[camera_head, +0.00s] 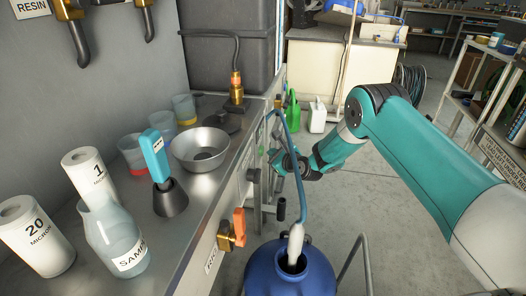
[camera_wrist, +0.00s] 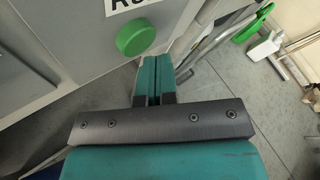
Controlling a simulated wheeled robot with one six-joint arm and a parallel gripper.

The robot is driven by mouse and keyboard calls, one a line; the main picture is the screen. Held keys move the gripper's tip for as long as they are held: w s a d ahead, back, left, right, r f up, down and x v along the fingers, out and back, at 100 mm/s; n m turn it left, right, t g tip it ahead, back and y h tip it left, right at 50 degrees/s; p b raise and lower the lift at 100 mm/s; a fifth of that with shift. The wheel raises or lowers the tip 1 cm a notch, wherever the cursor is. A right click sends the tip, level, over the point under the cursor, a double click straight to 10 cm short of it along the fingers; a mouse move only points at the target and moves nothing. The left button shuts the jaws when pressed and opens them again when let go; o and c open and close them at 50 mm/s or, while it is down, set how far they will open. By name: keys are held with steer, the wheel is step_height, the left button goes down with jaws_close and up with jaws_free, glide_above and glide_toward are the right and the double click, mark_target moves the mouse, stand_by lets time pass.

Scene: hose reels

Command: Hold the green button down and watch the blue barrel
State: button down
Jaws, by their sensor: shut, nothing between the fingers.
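The round green button (camera_wrist: 135,37) sits on a grey panel at the upper middle of the wrist view. In the head view I cannot make it out clearly. My gripper (camera_wrist: 154,60) is shut and empty, its fingertips just below and to the right of the button. They look apart from it, but I cannot tell the depth gap. In the head view my gripper (camera_head: 280,158) is by the bench front. The blue barrel (camera_head: 270,272) stands at the bottom of the head view, its mouth open. A white nozzle (camera_head: 296,242) on a blue hose (camera_head: 300,190) points into it; no liquid level is visible.
An orange-handled valve (camera_head: 238,226) sticks out of the bench front. The bench holds a metal bowl (camera_head: 201,150), a sample jug (camera_head: 117,240) and filter rolls. A grey rail (camera_head: 362,268) stands right of the barrel.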

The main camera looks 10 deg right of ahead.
steer(key=shift+s+d, duration=0.1)
steer(key=shift+d, duration=0.2)
steer(key=d, duration=0.1)
steer(key=s+d, duration=0.1)
steer(key=d, duration=0.1)
steer(key=s+d, duration=0.1)
steer(key=shift+d, duration=0.25)
steer(key=shift+r, duration=0.1)
